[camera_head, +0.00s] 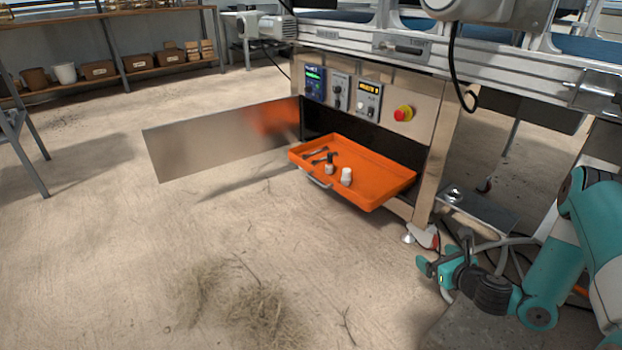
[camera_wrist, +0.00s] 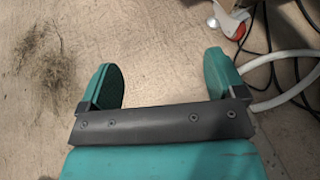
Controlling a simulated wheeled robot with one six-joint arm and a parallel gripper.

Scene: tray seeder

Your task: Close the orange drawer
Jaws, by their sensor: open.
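The orange drawer (camera_head: 368,179) is pulled out of the metal cabinet below the seeder's control panel. A metal handle (camera_head: 319,181) is on its front left side. Inside lie dark tools (camera_head: 319,156) and small white-capped bottles (camera_head: 346,176). My gripper (camera_head: 432,278) is at the lower right, apart from the drawer and to the right of it, low near the floor. In the wrist view my gripper (camera_wrist: 164,80) has its two green fingers spread wide with only floor between them. The drawer does not show in the wrist view.
The cabinet's metal door (camera_head: 215,145) stands swung open to the left of the drawer. A red-and-white foot (camera_head: 425,237) and pale hoses (camera_wrist: 285,75) are near my gripper. Straw (camera_head: 255,305) lies on the open floor in front. A shelf (camera_head: 110,75) stands at the back left.

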